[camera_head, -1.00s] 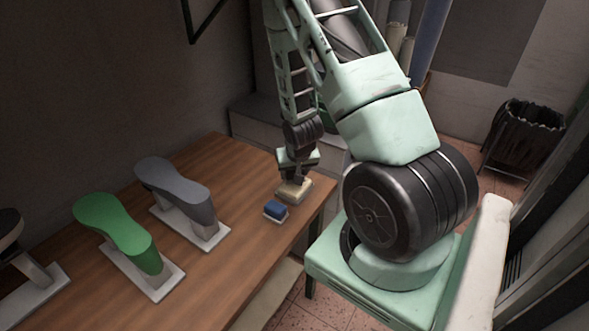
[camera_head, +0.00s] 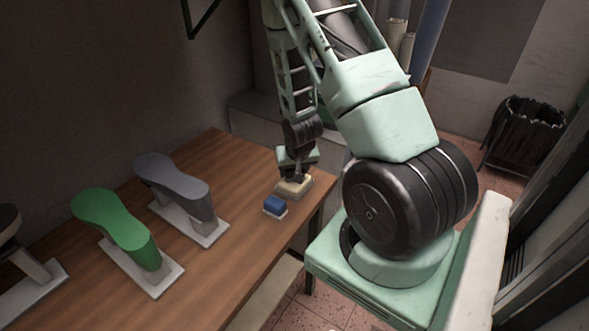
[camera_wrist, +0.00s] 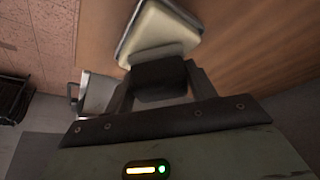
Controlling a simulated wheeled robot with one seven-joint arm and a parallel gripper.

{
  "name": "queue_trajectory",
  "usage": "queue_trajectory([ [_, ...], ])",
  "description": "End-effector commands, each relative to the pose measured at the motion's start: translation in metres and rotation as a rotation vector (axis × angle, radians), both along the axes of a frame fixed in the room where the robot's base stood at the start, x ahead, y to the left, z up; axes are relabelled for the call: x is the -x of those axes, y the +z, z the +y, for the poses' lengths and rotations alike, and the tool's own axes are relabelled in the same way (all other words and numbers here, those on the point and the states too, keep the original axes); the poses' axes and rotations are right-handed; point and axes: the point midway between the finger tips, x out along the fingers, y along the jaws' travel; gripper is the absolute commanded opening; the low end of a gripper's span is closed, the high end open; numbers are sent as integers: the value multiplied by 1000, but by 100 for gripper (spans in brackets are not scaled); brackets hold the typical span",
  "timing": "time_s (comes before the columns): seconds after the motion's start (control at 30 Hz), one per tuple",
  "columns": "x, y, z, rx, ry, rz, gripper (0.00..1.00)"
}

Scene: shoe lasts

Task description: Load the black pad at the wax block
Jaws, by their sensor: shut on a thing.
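My gripper (camera_head: 292,175) points down over the far right end of the wooden table. In the wrist view my gripper (camera_wrist: 159,91) is shut on a black pad (camera_wrist: 160,74). The cream wax block (camera_head: 296,188) sits on the table directly below it. In the wrist view the wax block (camera_wrist: 157,34) shows just beyond the pad, which overlaps its near edge. The pad looks to be at the block's top, but I cannot tell whether they touch. The pad's underside is hidden.
A small blue block (camera_head: 275,204) on a pale base stands close in front of the wax block. A grey last (camera_head: 175,182) and a green last (camera_head: 117,222) stand on white bases to the left. The table (camera_head: 225,250) is clear in front.

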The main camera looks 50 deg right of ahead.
Motion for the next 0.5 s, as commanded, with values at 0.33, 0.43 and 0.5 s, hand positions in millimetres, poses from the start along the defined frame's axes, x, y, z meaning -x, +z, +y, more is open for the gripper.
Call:
queue_trajectory([
  [0.33,0,-5,0,0,0,0,38],
  [0.43,0,-6,0,0,0,0,38],
  [0.5,0,-7,0,0,0,0,38],
])
